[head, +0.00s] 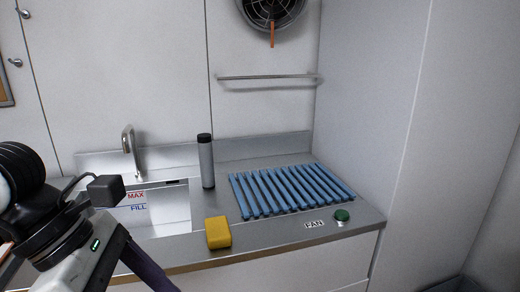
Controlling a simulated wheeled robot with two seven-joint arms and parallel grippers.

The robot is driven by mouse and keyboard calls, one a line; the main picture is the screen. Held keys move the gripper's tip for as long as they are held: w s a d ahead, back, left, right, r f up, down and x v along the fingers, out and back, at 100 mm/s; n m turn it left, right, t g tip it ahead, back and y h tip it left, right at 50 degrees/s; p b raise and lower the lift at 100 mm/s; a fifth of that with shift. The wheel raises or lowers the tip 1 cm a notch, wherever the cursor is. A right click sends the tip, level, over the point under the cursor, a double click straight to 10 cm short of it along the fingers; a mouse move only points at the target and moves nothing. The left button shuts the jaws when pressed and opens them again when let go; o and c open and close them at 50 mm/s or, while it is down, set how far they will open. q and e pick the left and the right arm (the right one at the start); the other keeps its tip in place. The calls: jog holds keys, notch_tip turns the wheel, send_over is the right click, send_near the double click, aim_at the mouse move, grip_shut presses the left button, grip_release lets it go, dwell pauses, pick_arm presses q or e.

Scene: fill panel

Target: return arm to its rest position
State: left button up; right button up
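Part of my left arm (72,228) comes in from the left, over the left end of the counter and in front of the sink. Its wrist has black rings, a small black box on a cable and a small green light. I cannot make out the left fingertips, so I cannot tell if that gripper is open or shut. My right arm and gripper are not in view.
The steel counter (270,238) holds a sink (168,208) with MAX and FILL marks, a faucet (130,148), a grey bottle (206,165), a yellow sponge (218,233), a blue slatted rack (290,190) and a green FAN button (342,215). A wall stands right.

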pick_arm(q)
jog(key=s+d+r+n+g+h, duration=0.25)
jog(key=d+r+g+h, duration=0.2)
jog(key=d+h, duration=0.5)
jog(key=w+r+n+t+h, duration=0.4)
jog(key=w+n+t+h, duration=0.35)
jog(key=n, duration=0.45)
jog(key=w+a+f+n+t+y, duration=0.4)
jog(key=w+f+n+t+y, duration=0.25)
jog(key=n, duration=0.45)
jog(key=w+a+f+n+t+y, duration=0.3)
jog(key=f+n+t+y, duration=0.3)
jog(key=n+t, duration=0.4)
jog(key=s+a+f+n+g+y, duration=0.2)
jog(key=f+n, duration=0.2)
jog(key=f, duration=0.4)
jog(key=s+a+f+n+g+y, duration=0.2)
jog(key=f+n+y, duration=0.1)
jog(key=f, duration=0.6)
jog(key=s+a+f+n+g+y, duration=0.2)
jog(key=s+f+n, duration=0.15)
jog(key=f, duration=0.45)
jog(key=s+f+n+g, duration=0.2)
jog(key=s+f+g, duration=0.2)
jog(key=s+f, duration=0.5)
jog(key=shift+f+n+g+y, duration=0.35)
jog(key=shift+f+y, duration=0.1)
jog(key=shift+f, duration=0.2)
